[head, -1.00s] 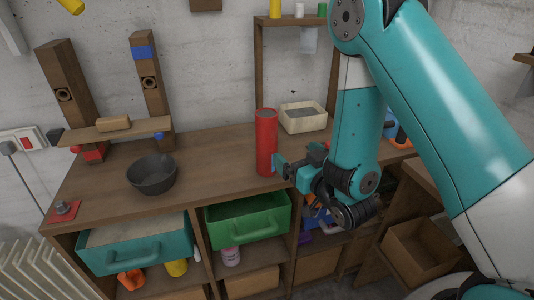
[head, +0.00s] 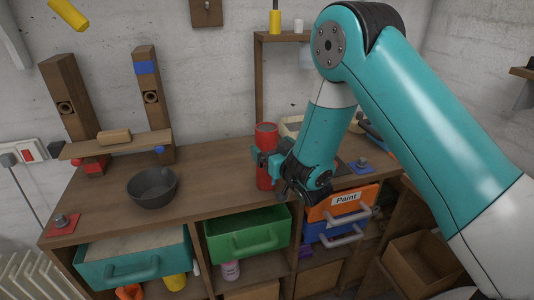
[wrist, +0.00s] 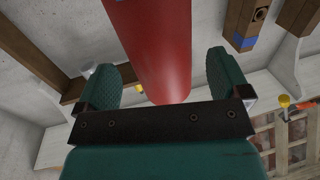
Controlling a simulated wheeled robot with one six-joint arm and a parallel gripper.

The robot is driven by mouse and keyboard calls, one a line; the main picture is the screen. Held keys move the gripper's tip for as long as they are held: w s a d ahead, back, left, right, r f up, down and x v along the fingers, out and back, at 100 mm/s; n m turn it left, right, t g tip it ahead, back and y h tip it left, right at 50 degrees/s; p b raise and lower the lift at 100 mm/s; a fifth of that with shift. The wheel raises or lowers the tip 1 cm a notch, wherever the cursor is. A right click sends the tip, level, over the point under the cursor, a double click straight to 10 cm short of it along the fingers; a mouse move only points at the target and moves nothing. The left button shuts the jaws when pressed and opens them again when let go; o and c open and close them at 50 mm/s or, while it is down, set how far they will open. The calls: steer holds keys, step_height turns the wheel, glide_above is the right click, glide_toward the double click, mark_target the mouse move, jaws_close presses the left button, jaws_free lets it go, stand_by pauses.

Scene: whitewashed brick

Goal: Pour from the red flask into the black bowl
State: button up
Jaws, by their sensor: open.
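The red flask (head: 266,136) stands upright on the wooden workbench, right of its middle. It also shows in the wrist view (wrist: 158,45), between the two open green fingers. My gripper (head: 264,160) is open around the flask, with a finger on each side; I cannot tell whether either one touches it. It also shows in the wrist view (wrist: 164,82). The black bowl (head: 152,188) stands upright on the bench to the left, apart from the flask. The bottom of its inside looks dark, and I cannot tell what it holds.
A wooden stand (head: 118,143) with two posts is behind the bowl. A pale box (head: 291,126) is partly hidden behind my arm. An open green drawer (head: 247,233) and a teal drawer (head: 135,262) stick out at the front. The bench between bowl and flask is clear.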

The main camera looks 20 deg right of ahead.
steer(key=shift+w+a+r+p, duration=0.15)
steer(key=shift+w+p, duration=0.4)
steer(key=shift+p, duration=0.05)
steer(key=shift+w+a+r+p, duration=0.1)
steer(key=shift+w+r+p, duration=0.05)
steer(key=shift+w+p, duration=0.4)
steer(key=shift+w+a+f+p, duration=0.1)
steer(key=shift+w+f+p, duration=0.2)
steer(key=shift+w+p, duration=0.2)
steer(key=c, duration=1.6)
steer(key=shift+r, duration=0.1)
steer(key=shift+c, duration=0.5)
steer(key=shift+r, duration=0.1)
